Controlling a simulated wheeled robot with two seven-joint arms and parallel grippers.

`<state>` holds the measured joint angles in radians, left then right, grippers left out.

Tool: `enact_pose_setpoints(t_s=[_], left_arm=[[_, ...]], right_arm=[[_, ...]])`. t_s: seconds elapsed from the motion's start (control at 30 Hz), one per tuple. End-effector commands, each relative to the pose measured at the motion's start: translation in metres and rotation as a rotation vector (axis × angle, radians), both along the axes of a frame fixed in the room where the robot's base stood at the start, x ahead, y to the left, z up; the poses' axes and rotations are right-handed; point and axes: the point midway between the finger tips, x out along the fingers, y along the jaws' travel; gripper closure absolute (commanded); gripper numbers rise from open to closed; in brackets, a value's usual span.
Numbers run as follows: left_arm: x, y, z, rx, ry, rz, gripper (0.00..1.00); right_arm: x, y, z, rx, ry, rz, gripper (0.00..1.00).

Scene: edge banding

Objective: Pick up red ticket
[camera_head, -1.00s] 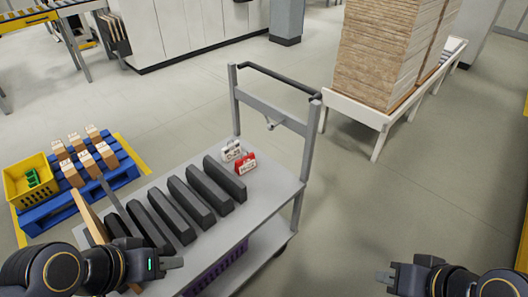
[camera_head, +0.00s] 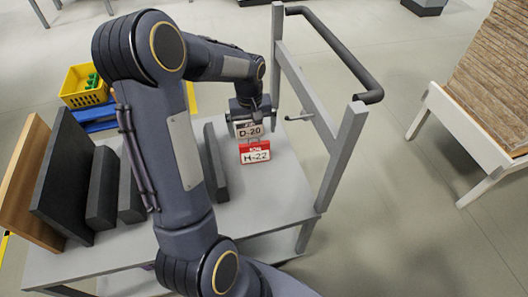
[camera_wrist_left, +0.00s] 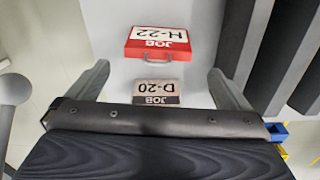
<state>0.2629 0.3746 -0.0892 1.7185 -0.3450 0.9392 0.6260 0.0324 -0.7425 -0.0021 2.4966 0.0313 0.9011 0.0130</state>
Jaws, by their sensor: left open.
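The red ticket (camera_head: 255,153), marked H-22, stands on the grey cart top near the handle end. A grey and white ticket (camera_head: 248,130), marked D-20, is right behind it. My left gripper (camera_head: 250,108) is open above and behind the tickets. In the left wrist view, the D-20 ticket (camera_wrist_left: 157,92) lies between the two spread fingers (camera_wrist_left: 158,68), and the red ticket (camera_wrist_left: 158,42) with its grey loop handle shows just past the fingertips. No finger visibly touches the red ticket. My right gripper is out of view.
Dark grey slabs (camera_head: 102,188) and a brown board (camera_head: 25,180) stand on the cart left of the tickets, partly hidden by my arm. The cart's handle frame (camera_head: 340,150) rises on the right. A yellow crate (camera_head: 85,86) is behind left.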

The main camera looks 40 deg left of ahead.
Motion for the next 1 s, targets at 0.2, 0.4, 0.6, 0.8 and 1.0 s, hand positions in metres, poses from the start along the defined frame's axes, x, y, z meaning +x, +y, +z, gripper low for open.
enact_pose_setpoints(t_s=[0.2,0.4,0.6,0.8,1.0], left_arm=[[0.006,0.007,-0.034,0.013,0.028,0.026,0.0],[0.005,0.005,-0.056,0.012,0.026,0.025,0.0],[0.004,0.001,-0.086,0.012,0.026,0.024,0.0],[0.005,0.001,-0.097,0.012,0.023,0.023,0.0],[0.005,0.001,-0.097,0.012,0.023,0.023,0.03]], right_arm=[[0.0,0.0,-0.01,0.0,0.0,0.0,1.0],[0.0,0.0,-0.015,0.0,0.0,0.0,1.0],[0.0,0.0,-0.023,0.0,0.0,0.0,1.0],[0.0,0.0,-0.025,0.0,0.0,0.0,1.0],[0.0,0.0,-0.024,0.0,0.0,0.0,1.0]])
